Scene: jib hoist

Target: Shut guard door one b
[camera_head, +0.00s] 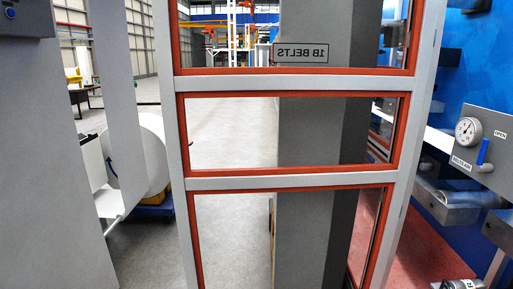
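The guard door (290,181) stands upright right in front of me, a grey frame with orange-red edging around several clear panes. A label (301,53) reading 1B BELTS sits in the upper pane. The door stands out from the blue machine, and rollers and a red floor show to its right, so it looks open. No handle can be made out. A small light part marked R (474,284) peeks in at the bottom right edge and looks like part of my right gripper; its fingers are hidden. My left gripper is out of view.
A grey panel with a gauge (467,131) and a blue lever (483,152) is at right, above metal rollers (468,199). A grey column (310,130) shows through the panes. A white roll (140,158) stands at left. Open grey floor (233,135) lies beyond.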

